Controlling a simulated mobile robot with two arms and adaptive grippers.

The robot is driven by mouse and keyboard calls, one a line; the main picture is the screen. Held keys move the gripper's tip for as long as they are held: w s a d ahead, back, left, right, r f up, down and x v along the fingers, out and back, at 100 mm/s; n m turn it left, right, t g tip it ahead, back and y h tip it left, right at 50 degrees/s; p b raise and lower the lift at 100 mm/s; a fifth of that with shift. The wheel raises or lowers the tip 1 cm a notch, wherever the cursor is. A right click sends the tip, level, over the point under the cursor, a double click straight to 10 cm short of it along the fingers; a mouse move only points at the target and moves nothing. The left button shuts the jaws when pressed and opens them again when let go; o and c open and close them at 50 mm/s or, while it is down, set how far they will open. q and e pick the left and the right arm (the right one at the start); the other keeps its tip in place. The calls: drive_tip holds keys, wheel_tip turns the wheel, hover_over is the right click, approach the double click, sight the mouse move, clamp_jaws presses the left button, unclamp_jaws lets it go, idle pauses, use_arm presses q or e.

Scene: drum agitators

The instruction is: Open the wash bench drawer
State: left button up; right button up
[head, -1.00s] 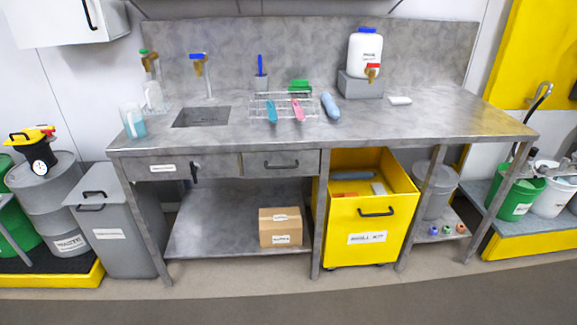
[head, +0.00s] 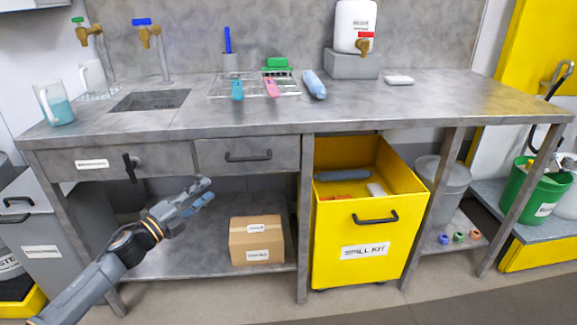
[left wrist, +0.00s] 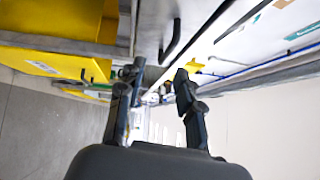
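The wash bench (head: 400,108) is grey metal. Its drawer (head: 225,151) is shut, its front flush under the worktop, with a black bar handle (head: 248,156). My left gripper (head: 205,190) is below and to the left of that handle, apart from it, in front of the bench's lower opening. In the left wrist view my left gripper (left wrist: 160,75) has its two fingers apart with nothing between them. A black bar handle, seemingly the drawer's (left wrist: 171,41), shows beyond the fingertips there. My right gripper is not in view.
A labelled panel with a black lever (head: 131,167) is left of the drawer. A yellow spill kit bin (head: 360,280) stands to the right, and a cardboard box (head: 256,241) sits on the lower shelf. Floor in front is clear.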

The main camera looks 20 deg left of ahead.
sight(246, 159)
use_arm(q)
drive_tip(key=shift+m+h, duration=0.5)
drive_tip(key=shift+m, duration=0.1)
drive_tip(key=x, duration=0.5)
drive_tip(key=r+x, duration=0.1)
drive_tip(key=x, duration=0.4)
drive_tip(key=d+x, duration=0.1)
drive_tip(key=x, duration=0.4)
drive_tip(key=shift+s+d+r+b, duration=0.1)
drive_tip(key=shift+s+r+b, duration=0.05)
drive_tip(key=shift+r+b, duration=0.25)
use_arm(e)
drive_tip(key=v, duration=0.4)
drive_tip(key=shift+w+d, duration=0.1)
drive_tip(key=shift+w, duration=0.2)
use_arm(q)
drive_tip(key=shift+f, duration=0.1)
clamp_jaws()
